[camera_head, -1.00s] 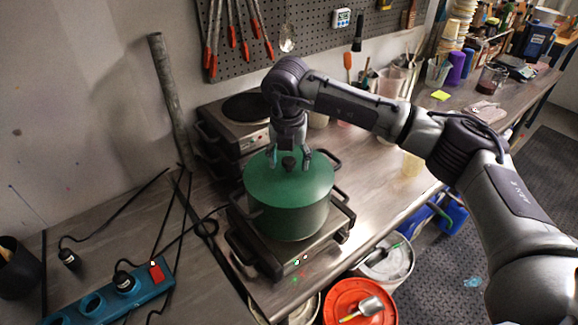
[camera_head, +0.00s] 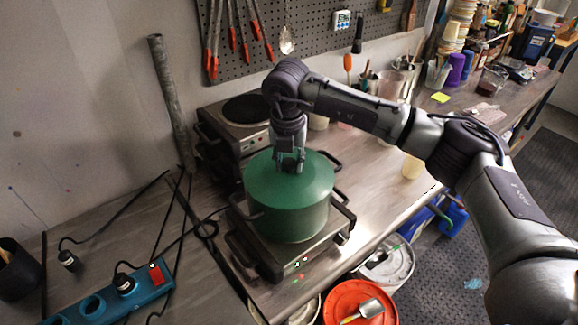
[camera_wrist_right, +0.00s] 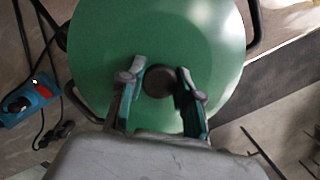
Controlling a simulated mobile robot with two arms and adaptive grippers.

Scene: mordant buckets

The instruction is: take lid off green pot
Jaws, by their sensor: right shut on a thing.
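The green pot (camera_head: 287,222) stands on a hot plate (camera_head: 272,262) at the front edge of the bench. Its green lid (camera_head: 310,185) sits on the pot. My right gripper (camera_head: 288,166) is over the middle of the lid, shut on the dark round lid knob; in the head view its fingers hide the knob. In the right wrist view the gripper's two fingers (camera_wrist_right: 160,95) are on either side of the knob (camera_wrist_right: 160,81), above the lid (camera_wrist_right: 195,40). My left gripper is not in view.
Stacked hot plates (camera_head: 240,113) stand behind the pot. A teal power strip (camera_head: 120,295) with cables lies at the lower left. A red bucket lid (camera_head: 345,300) with a scoop and a white bucket (camera_head: 388,265) are below the bench front. The bench to the pot's right is mostly clear.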

